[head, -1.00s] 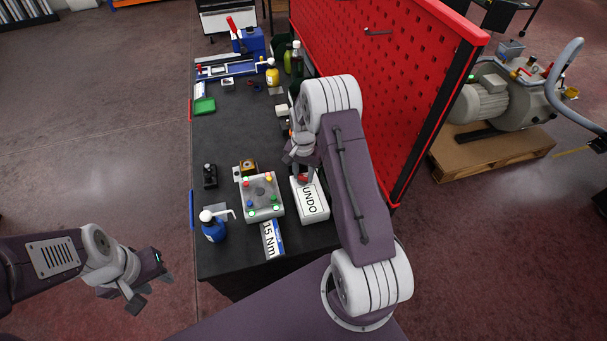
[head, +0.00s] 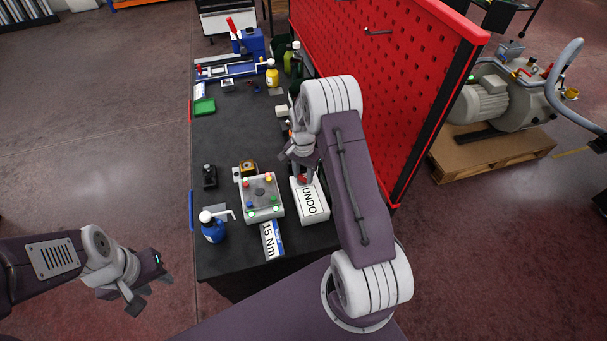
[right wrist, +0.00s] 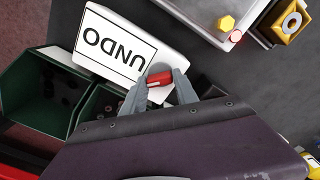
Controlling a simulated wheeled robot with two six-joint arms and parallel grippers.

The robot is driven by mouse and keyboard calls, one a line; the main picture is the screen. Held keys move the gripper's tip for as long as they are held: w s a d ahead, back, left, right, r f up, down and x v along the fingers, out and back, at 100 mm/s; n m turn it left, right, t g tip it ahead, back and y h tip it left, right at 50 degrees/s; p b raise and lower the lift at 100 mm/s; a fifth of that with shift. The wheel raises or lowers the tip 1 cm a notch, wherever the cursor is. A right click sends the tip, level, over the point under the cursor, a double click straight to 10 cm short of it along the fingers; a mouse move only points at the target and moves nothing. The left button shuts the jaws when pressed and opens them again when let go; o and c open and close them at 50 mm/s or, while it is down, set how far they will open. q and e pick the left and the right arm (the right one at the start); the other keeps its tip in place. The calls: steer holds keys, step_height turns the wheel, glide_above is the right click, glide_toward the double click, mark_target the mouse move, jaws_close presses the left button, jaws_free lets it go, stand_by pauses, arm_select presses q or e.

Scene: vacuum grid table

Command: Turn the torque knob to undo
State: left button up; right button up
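The torque knob is red (head: 303,180) and sits on a white box (head: 311,203) whose label reads UNDO. In the right wrist view the knob (right wrist: 160,79) stands between the two grey fingertips of my right gripper (right wrist: 160,84), at the edge of the white box (right wrist: 125,45). The fingers appear to touch it on both sides; the palm end is hidden by my wrist link. In the head view my right gripper (head: 302,172) is over the knob and partly covered by my arm. My left gripper (head: 150,289) is open and empty, off the table's left side.
Beside the box are a grey plate with coloured knobs (head: 262,196), a 15 Nm label (head: 272,240) and a blue bottle (head: 212,230). Green bins (right wrist: 35,95) lie close to the box. A red pegboard (head: 385,80) walls the right side. The table's middle (head: 235,130) is clear.

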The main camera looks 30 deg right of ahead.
mark_target(303, 176)
steer(key=o, duration=0.4)
steer(key=shift+w+r, duration=0.1)
steer(key=shift+r, duration=0.05)
steer(key=shift+c, duration=0.2)
step_height(303, 176, up, 9)
steer(key=b, duration=0.2)
steer(key=shift+a, duration=0.1)
